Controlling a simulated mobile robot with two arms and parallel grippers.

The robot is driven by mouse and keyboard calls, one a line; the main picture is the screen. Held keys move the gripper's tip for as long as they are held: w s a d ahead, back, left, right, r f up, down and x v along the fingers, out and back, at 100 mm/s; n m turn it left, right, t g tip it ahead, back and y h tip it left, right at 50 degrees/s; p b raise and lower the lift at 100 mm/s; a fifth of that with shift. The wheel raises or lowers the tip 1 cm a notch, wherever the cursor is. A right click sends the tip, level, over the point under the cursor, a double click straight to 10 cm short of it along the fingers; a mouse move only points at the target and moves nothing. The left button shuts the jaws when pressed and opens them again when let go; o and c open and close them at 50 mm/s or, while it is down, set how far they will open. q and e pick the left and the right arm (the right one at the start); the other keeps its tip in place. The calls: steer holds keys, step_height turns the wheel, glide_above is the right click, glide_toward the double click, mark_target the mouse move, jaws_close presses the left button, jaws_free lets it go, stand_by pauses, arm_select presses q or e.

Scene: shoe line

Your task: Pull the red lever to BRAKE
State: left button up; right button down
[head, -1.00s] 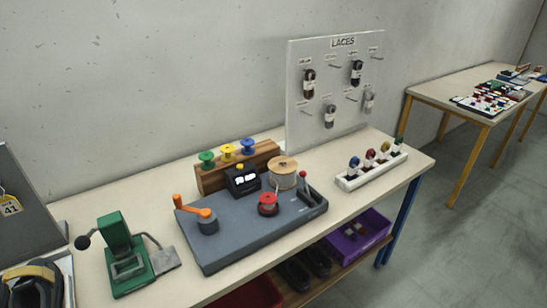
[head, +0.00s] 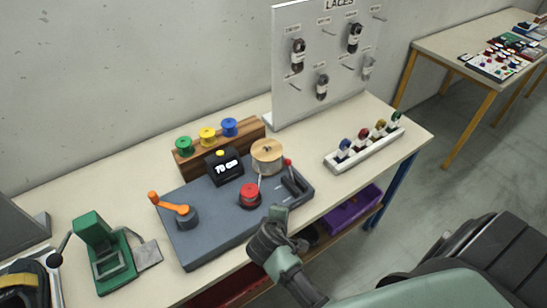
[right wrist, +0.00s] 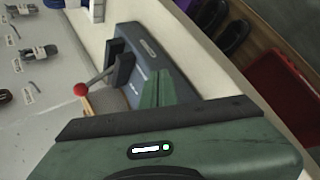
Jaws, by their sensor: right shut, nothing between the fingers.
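The red-knobbed lever (head: 288,164) stands in a dark slotted bracket at the right end of the grey winding machine (head: 205,235). In the right wrist view the red knob (right wrist: 80,89) sits on a grey rod leaning out of the bracket (right wrist: 121,66). I cannot read the bracket's markings. My right gripper (head: 278,212) is over the machine's front right edge, just in front of the lever bracket and apart from the knob. Its fingers also show in the right wrist view (right wrist: 158,88), shut and empty, beside the bracket. My left gripper is not in view.
A white rack (head: 350,160) stands to the right. A green press (head: 103,255) stands at left. A LACES board (head: 310,40) is behind.

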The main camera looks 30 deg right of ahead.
steer(key=w+r+n+t+h+p, duration=0.1)
steer(key=w+r+n+t+h, duration=0.1)
steer(key=w+r+n, duration=0.2)
steer(key=w+r, duration=0.3)
steer(key=r, duration=0.2)
steer(key=shift+w+a+h, duration=0.2)
steer(key=shift+w+h, duration=0.1)
steer(key=shift+w, duration=0.1)
steer(key=b+x, duration=0.5)
steer(key=x, duration=0.4)
steer(key=shift+w+d+b, duration=0.35)
steer(key=shift+d+b, duration=0.05)
steer(key=shift+b, duration=0.05)
